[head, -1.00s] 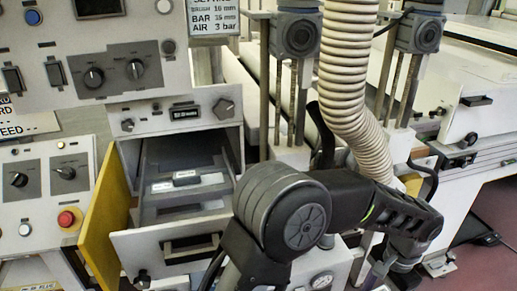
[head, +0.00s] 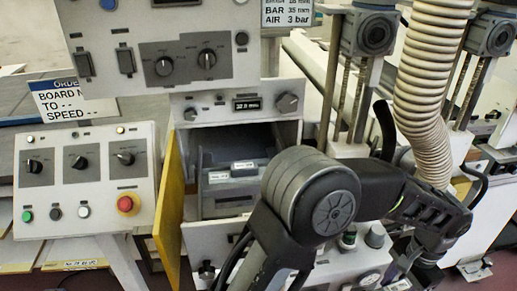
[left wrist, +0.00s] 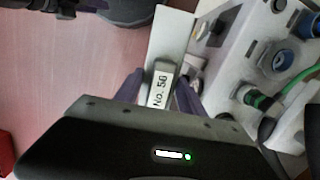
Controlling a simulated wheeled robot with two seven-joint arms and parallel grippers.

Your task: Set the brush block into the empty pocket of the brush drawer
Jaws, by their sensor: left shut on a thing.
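The brush block (left wrist: 162,78) is a pale block labelled "No. 56" in the left wrist view. My left gripper (left wrist: 158,94) is shut on it, one finger on each side. In the head view my left arm reaches across to the lower right; its fingers are not clear at the bottom edge. The brush drawer (head: 207,238) stands open below the small display panel, left of my arm. Two white labels show inside it. My arm hides its right part, and I cannot tell which pocket is empty. My right gripper is not in view.
A yellow door (head: 170,215) stands open at the drawer's left. A ribbed hose (head: 425,90) hangs at the right, close to my arm. A panel with a red button (head: 127,204) is at left. Blue connectors (left wrist: 284,57) and a green cable lie right of the block.

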